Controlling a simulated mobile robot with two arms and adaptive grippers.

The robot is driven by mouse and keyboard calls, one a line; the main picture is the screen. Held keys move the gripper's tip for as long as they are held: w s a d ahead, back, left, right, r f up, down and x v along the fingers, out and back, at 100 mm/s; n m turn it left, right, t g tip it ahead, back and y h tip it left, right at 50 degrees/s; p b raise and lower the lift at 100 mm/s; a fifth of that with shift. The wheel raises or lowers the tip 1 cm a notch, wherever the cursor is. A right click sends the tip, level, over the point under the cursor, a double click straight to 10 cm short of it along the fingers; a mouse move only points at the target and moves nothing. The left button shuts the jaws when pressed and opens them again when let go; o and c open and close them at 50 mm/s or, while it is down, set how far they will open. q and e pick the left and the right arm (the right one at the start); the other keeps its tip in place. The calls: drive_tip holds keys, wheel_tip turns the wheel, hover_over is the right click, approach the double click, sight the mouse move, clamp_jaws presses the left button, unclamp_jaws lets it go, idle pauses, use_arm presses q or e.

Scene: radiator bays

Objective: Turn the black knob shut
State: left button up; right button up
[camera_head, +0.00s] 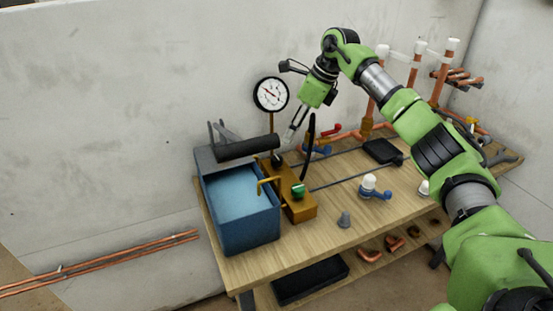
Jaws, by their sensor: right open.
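My right gripper (290,138) reaches in from the right on the green arm, its fingers pointing down over the back of the brass block. It is open and I see nothing held in it. A small dark shape that looks like the black knob (277,160) sits on the brass block (301,212), just below and left of the fingertips. I cannot tell whether the fingers touch it, or how far it is turned. A green knob (298,190) sits nearer the front of the block. My left gripper is not in view.
A blue water tank (250,226) with a black-gripped lever (248,147) stands left of the block. A pressure gauge (271,93) rises behind. A white-capped blue valve (371,187) and a grey fitting (344,219) stand on the wooden bench (325,230). Copper pipes stand at the back right.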

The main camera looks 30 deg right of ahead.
sight(277, 157)
drive_tip(key=p+x, duration=0.1)
drive_tip(key=x, duration=1.1)
drive_tip(key=c, duration=1.1)
